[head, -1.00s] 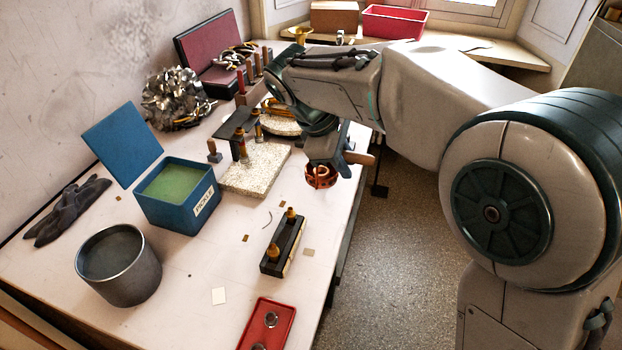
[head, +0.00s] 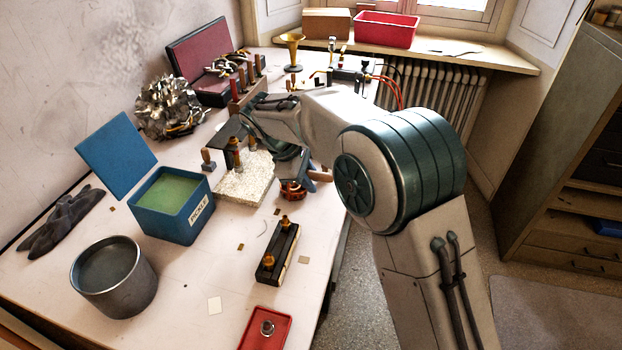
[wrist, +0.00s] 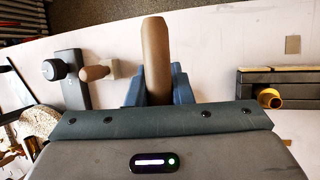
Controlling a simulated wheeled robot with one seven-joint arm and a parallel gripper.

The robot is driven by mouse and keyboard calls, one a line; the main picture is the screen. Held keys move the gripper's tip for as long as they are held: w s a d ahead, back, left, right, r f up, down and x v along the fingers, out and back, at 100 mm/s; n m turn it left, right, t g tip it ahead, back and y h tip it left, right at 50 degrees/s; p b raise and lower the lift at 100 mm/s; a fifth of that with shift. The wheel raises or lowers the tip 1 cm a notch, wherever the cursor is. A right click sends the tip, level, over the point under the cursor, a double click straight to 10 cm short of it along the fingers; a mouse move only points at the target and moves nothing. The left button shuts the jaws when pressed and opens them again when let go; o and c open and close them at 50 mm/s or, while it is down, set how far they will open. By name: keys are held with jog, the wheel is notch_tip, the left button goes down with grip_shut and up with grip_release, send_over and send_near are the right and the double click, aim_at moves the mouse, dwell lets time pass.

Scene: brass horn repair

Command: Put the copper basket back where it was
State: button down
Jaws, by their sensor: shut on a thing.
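The copper basket (head: 292,191) is a small orange-copper openwork cup. In the head view it is just right of the pale speckled slab, low over the table or on it; I cannot tell which. My gripper (head: 301,174) is above it, partly hidden behind my arm. In the wrist view my gripper (wrist: 158,82) is shut on a brown wooden handle (wrist: 155,45), which appears to be the basket's. The basket itself is hidden in the wrist view.
The blue box marked PICKLE (head: 174,222), with green liquid, and a grey pot (head: 114,280) stand left. A black block with brass knobs (head: 278,255) and a red tray (head: 264,330) are nearer. The speckled slab (head: 240,182) carries a black stand. Bare table lies between.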

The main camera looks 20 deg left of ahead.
jog(key=shift+f, duration=0.2)
jog(key=c, duration=1.3)
grip_release()
jog(key=p+v, duration=0.1)
jog(key=v, duration=1.1)
jog(key=shift+r, duration=0.15)
